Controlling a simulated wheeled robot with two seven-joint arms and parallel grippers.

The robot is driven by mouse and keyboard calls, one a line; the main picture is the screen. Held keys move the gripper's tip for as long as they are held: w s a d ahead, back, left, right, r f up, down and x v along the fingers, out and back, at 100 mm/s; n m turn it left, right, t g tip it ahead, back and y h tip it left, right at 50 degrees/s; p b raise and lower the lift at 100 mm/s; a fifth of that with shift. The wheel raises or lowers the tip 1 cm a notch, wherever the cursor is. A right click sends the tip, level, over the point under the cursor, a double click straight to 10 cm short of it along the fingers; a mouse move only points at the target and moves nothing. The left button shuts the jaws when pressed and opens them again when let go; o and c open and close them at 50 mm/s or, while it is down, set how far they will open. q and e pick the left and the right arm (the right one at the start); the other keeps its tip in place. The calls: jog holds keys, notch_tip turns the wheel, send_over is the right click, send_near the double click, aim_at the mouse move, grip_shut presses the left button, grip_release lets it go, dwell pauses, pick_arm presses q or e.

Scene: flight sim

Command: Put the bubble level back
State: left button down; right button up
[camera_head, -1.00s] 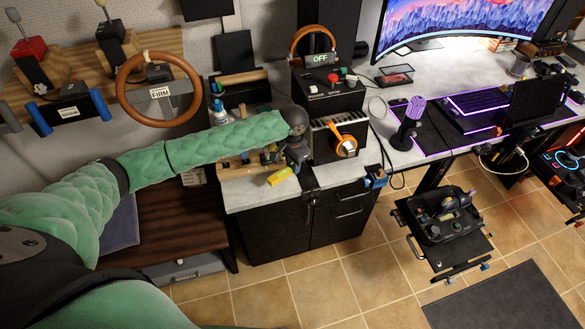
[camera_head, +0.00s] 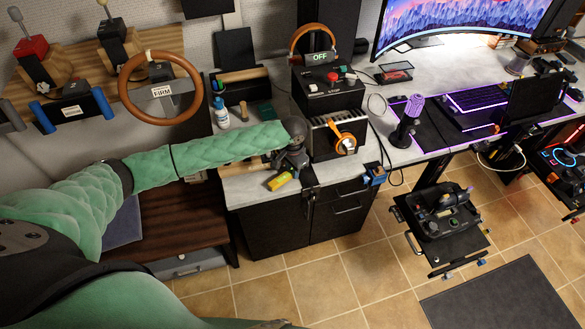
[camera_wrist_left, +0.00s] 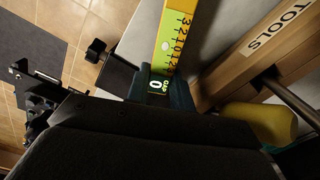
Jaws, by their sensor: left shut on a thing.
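The bubble level (camera_head: 279,181) is a small yellow bar at the front edge of the grey counter. In the left wrist view the yellow level (camera_wrist_left: 172,40) shows a scale with black numbers and runs out from my fingers. My left gripper (camera_head: 289,171) is shut on its end; the fingers (camera_wrist_left: 160,88) show beside a small "0" display. I cannot tell whether the level touches the counter. A wooden holder marked TOOLS (camera_wrist_left: 262,40) stands just right of the level in the wrist view. My forearm hides much of the holder in the head view. My right gripper is not in view.
A black box with an "OFF" display (camera_head: 328,90) and an orange-handled unit (camera_head: 342,140) stand right of my gripper. A white-and-blue bottle (camera_head: 221,113) stands behind my forearm. A yellow rounded thing (camera_wrist_left: 265,122) lies close by my gripper. Tiled floor (camera_head: 330,275) is free in front.

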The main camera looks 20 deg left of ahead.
pick_arm(q)
jog(key=shift+f, duration=0.1)
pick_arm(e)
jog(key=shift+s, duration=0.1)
pick_arm(q)
jog(key=c, duration=1.2)
grip_release()
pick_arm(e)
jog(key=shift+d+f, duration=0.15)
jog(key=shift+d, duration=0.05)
pick_arm(q)
jog(key=shift+r, duration=0.45)
jog(key=shift+r+b, duration=0.45)
jog(key=shift+b, duration=0.05)
notch_tip(320, 180, up, 11)
jog(key=b, duration=0.3)
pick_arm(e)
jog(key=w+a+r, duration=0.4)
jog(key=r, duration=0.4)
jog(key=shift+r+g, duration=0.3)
pick_arm(q)
jog(key=shift+f, duration=0.1)
